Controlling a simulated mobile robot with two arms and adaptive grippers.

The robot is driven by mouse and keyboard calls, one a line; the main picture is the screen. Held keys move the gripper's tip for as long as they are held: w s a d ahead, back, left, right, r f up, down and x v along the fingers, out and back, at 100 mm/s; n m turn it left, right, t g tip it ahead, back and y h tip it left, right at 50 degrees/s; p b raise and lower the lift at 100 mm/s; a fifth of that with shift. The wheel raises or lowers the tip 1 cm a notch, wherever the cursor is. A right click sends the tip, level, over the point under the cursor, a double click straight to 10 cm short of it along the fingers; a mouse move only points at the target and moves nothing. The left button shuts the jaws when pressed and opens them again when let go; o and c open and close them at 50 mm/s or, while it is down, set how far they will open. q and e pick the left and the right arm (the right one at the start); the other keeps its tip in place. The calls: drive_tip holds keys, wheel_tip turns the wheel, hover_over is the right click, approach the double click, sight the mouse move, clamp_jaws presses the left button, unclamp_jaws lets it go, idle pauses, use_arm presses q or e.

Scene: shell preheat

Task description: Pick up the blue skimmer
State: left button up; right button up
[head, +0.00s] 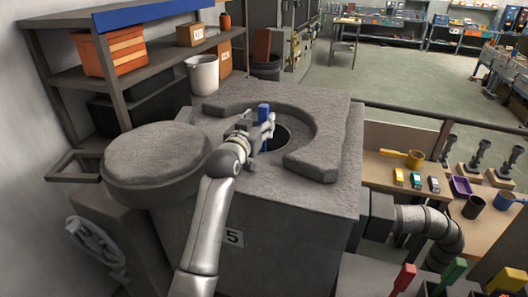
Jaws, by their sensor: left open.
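A blue upright handle (264,109), which looks like the blue skimmer's, stands at the dark round opening (280,137) in the grey furnace top. The lower part of the skimmer is hidden by my gripper and the opening. My left gripper (268,130) is open at this handle, its fingers close around or beside it. I cannot tell whether they touch it. My left arm reaches in from below, over the front of the furnace. My right gripper is not in view.
A thick round lid (157,155) sits left of the opening, and a raised curved rim (318,130) stands around its back and right. Red (404,278), green (452,272) and yellow (508,280) handles stand at the lower right. A side bench (385,165) holds mugs and small molds.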

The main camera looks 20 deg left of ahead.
sight(262, 116)
use_arm(q)
drive_tip(key=shift+w+r, duration=0.1)
drive_tip(key=shift+w+r+p, duration=0.1)
drive_tip(key=shift+w+p, duration=0.1)
drive_tip(key=shift+p, duration=0.15)
drive_tip(key=w+p, duration=0.2)
drive_tip(key=w, duration=0.1)
drive_tip(key=shift+w, duration=0.25)
drive_tip(key=shift+w+f+p, duration=0.2)
drive_tip(key=shift+w+p, duration=0.15)
drive_tip(key=shift+w, duration=0.15)
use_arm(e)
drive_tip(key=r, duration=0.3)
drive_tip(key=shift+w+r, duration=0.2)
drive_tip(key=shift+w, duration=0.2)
use_arm(q)
drive_tip(key=shift+c, duration=0.7)
clamp_jaws()
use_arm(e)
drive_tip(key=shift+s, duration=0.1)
